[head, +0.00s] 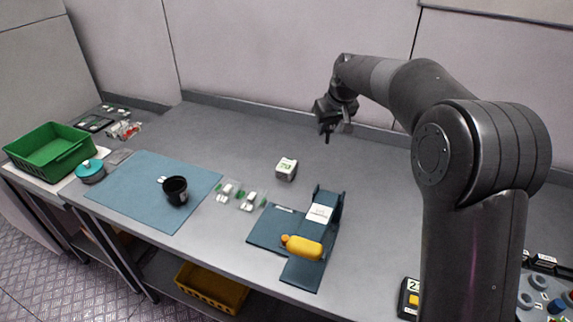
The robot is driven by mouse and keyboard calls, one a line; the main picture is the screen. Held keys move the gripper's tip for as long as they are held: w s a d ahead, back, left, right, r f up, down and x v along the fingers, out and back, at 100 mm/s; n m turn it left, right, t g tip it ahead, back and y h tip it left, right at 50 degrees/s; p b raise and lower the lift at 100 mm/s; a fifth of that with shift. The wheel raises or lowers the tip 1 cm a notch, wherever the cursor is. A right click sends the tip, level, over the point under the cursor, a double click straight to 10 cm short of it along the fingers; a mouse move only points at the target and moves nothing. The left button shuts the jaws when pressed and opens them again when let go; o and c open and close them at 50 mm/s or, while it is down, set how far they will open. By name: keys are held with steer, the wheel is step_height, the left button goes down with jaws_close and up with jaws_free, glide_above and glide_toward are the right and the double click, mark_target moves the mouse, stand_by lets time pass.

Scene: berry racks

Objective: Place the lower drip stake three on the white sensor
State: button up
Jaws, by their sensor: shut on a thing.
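My gripper (331,127) is above the far part of the grey table, near the back wall, pointing down. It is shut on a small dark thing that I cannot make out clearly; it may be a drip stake. A white block with a green-marked label (287,169), which may be the white sensor, stands on the table to the left of my gripper and nearer the front. My gripper is apart from it. I cannot pick out any other drip stake for certain at this size.
A blue stand (268,228) holds a yellow bottle (303,247). Small clear packs (252,201) lie beside a blue mat (140,187) with a black mug (175,190). A green crate (48,147) stands far left. The table behind the white block is clear.

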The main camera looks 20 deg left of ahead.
steer(key=a+f, duration=0.2)
steer(key=a, duration=0.2)
steer(key=a+f, duration=0.2)
steer(key=a, duration=0.2)
steer(key=s+a+f, duration=0.1)
steer(key=a+f, duration=0.2)
steer(key=a, duration=0.1)
steer(key=shift+a, duration=0.15)
steer(key=shift+f, duration=1.95)
steer(key=shift+f, duration=0.1)
steer(key=o, duration=1)
steer(key=shift+c, duration=0.2)
